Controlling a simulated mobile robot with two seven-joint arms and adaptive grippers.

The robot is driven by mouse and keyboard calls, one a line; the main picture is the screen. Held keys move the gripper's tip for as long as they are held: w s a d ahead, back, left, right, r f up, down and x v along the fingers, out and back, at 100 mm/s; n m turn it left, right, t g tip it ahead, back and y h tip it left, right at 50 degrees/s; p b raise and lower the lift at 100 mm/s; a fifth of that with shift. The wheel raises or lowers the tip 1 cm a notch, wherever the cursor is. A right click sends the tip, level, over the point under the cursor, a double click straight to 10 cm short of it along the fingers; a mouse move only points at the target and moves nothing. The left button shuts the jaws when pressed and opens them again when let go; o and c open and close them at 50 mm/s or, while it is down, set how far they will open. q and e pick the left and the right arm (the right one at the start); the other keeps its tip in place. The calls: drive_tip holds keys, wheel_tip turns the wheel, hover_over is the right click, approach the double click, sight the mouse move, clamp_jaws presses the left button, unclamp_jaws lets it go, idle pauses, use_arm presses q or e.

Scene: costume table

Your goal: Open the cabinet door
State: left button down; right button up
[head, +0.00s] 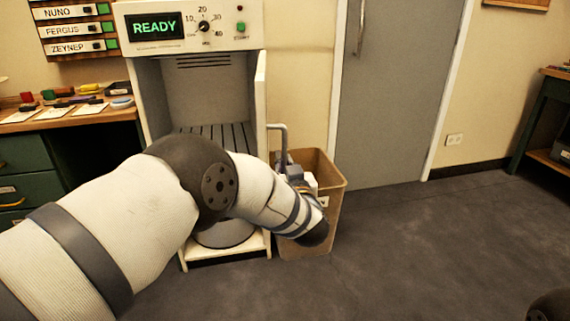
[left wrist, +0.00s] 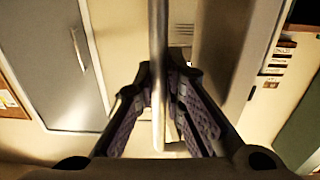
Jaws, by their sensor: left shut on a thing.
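The cream cabinet (head: 150,95) stands at the back left with a green READY display on its top panel. Its front is open, showing a ribbed rack inside. Its door (head: 261,95) stands swung out on the right side, seen almost edge-on. The grey bar handle (head: 284,135) sticks out to the right of the door. My left gripper (head: 293,172) is at the handle, partly hidden by my own wrist. In the left wrist view, the handle bar (left wrist: 158,45) runs between the fingers of the left gripper (left wrist: 166,75), which is shut on it.
A tan bin (head: 325,175) stands on the floor right of the cabinet, behind my left wrist. A workbench (head: 60,122) with small items is at the left. A grey room door (head: 400,100) is in the back wall. The floor (head: 430,240) at the right is clear.

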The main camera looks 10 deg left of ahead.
use_arm(q)
drive_tip(key=c, duration=1.9)
unclamp_jaws()
drive_tip(key=v, duration=1.2)
drive_tip(key=shift+f, duration=0.1)
